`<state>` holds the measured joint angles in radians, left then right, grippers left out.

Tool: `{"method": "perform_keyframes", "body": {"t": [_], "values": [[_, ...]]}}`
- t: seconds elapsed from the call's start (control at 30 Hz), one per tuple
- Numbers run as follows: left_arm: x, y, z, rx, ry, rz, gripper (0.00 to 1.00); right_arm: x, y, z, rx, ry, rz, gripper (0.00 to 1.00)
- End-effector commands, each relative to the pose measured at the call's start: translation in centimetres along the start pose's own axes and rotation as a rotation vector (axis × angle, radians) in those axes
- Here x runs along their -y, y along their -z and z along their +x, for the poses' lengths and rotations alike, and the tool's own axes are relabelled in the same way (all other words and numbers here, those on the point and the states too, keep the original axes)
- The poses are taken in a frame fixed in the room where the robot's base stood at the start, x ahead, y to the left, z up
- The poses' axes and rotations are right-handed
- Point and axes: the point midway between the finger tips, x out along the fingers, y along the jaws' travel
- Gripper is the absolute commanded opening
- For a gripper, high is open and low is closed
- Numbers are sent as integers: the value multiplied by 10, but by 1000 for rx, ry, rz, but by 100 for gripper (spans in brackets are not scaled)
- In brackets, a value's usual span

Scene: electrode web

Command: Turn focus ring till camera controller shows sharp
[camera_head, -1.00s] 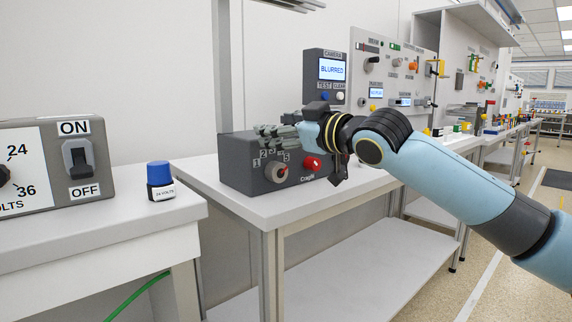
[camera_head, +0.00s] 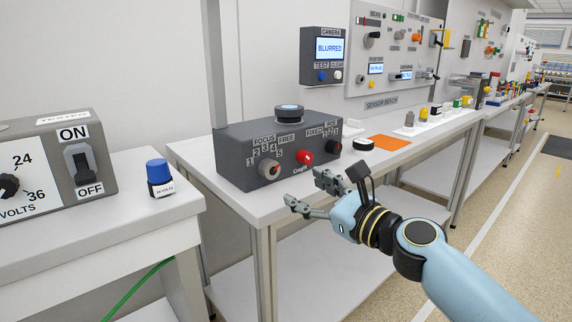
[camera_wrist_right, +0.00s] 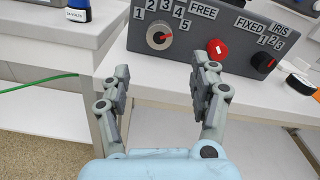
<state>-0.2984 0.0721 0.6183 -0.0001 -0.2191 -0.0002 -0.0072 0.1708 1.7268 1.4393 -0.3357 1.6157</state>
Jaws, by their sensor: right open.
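The camera controller (camera_head: 325,57) on the wall shows BLURRED on its screen. The grey lens box (camera_head: 232,165) stands on the white bench, with a focus ring (camera_head: 268,168) marked 1 to 5, a red FREE/FIXED knob (camera_head: 305,157) and a black iris knob (camera_head: 333,147). In the right wrist view the focus ring (camera_wrist_right: 160,36) has a red pointer, turned toward the upper right, near 5. My right gripper (camera_head: 304,191) is open and empty, in front of the box and apart from it; its fingers (camera_wrist_right: 162,90) are spread below the ring in the wrist view. My left gripper is not in view.
An orange mat (camera_head: 388,142) and a black round cap (camera_head: 363,144) lie right of the box. A switch box (camera_head: 58,165) and a blue-capped bottle (camera_head: 159,178) stand on the left table. A gap separates the tables.

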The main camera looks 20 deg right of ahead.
Motion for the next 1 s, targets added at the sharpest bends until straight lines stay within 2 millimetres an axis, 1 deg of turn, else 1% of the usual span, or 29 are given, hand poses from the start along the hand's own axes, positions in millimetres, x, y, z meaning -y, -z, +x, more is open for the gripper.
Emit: {"method": "perform_keyframes", "body": {"t": [0.13, 0.3, 0.4, 0.5, 0.63, 0.9, 1.0], "values": [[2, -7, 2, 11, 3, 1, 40, 0, 0, 28, 3, 0, 0, 62], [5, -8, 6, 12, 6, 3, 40, 0, 0, 62, 3, 0, -2, 62], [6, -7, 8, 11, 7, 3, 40, 0, 0, 79, 3, -1, -3, 62], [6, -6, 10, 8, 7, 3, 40, 0, 1, 90, 1, -1, -5, 62], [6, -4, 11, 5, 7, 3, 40, 0, 0, 98, 1, -2, -5, 62], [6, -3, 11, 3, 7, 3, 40, 0, 0, 99, 1, -2, -6, 62], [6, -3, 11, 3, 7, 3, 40, 0, 0, 99, 1, -2, -6, 49]]}}
